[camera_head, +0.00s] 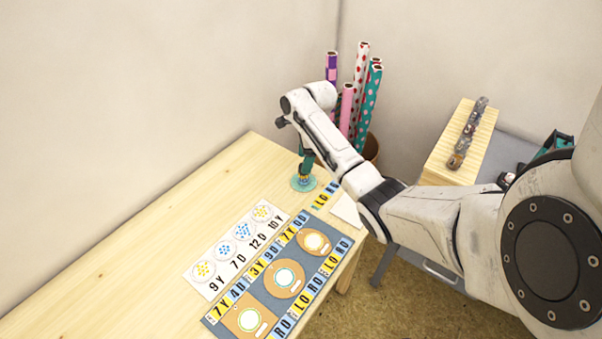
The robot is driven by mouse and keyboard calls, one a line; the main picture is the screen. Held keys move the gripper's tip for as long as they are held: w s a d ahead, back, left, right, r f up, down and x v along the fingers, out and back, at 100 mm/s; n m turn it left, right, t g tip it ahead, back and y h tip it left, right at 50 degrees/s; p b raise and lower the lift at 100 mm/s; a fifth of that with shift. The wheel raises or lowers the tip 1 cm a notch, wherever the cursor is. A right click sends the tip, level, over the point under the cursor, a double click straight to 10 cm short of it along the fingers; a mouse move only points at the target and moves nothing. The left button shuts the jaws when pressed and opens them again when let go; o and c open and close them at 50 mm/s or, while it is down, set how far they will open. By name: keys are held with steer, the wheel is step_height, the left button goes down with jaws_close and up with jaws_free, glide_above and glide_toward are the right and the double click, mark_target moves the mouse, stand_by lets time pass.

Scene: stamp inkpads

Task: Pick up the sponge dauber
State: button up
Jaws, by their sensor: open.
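My gripper (306,166) points down near the far edge of the table, at the end of my arm, directly above a round teal dish (294,186). It is open. A small blue and yellowish thing (302,178) shows on the dish right under the fingertips; it may be the sponge dauber, but it is too small and too covered to be sure. I cannot tell whether the fingers stand around it or just above it.
A grey-blue mat (222,325) with lettered strips and round inkpads lies on the wooden table (130,255), beside a white card (235,246) with dotted circles. Tall patterned rolls (366,95) stand behind my arm. A wooden block (452,150) stands right. The table's left side is clear.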

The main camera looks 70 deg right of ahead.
mark_target(303, 179)
steer(key=shift+w+f, duration=0.15)
steer(key=shift+f, duration=0.7)
steer(key=shift+w+a+f, duration=0.1)
steer(key=shift+a+f, duration=0.05)
steer(key=shift+f, duration=1.2)
steer(key=shift+a+f, duration=0.15)
steer(key=shift+f, duration=1.2)
steer(key=c, duration=1.1)
steer(key=shift+r, duration=0.1)
